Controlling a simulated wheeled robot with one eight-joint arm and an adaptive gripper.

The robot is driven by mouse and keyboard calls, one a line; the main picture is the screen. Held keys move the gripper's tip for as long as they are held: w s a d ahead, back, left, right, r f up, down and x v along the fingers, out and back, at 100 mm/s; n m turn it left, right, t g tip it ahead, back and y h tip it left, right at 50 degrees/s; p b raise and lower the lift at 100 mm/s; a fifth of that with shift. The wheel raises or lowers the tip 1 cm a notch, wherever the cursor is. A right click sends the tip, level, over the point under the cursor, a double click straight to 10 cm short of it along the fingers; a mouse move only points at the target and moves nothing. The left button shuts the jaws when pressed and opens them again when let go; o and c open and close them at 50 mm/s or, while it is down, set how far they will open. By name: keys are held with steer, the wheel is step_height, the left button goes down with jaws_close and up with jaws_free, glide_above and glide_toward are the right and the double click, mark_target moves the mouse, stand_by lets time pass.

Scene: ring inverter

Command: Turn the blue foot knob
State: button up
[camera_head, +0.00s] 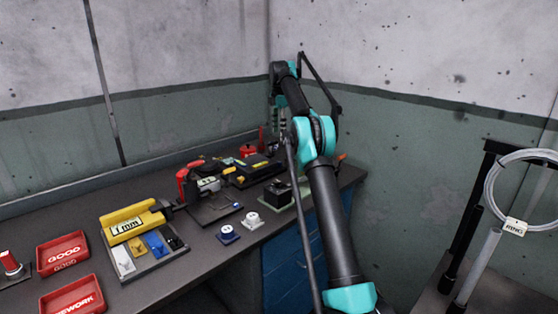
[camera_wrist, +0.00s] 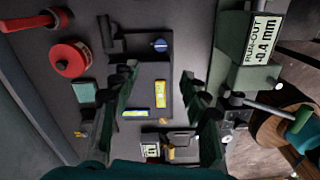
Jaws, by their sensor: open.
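A round blue knob (camera_wrist: 160,45) shows in the wrist view, on the upper part of a dark fixture plate (camera_wrist: 140,72). A light line crosses its face. My gripper (camera_wrist: 158,78) is open and empty above this fixture, with its fingers on either side of the plate and apart from the knob. In the head view my gripper (camera_head: 283,118) hangs over the back of the bench, small and partly hidden by my arm. I cannot tell which knob is the task's foot knob.
A run-out gauge block (camera_wrist: 250,55) stands right of the fixture, and a red round part (camera_wrist: 71,60) lies left. Red trays (camera_head: 62,252), a yellow 1 mm block (camera_head: 132,222) and a knob on a white base (camera_head: 253,221) stand on the bench. A wall lies behind.

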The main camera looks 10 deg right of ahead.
mark_target(279, 162)
step_height(279, 162, down, 15)
steer(key=shift+s+f, duration=0.1)
stand_by(0.4)
jaws_close()
stand_by(0.4)
steer(key=shift+m, duration=2.2)
jaws_free()
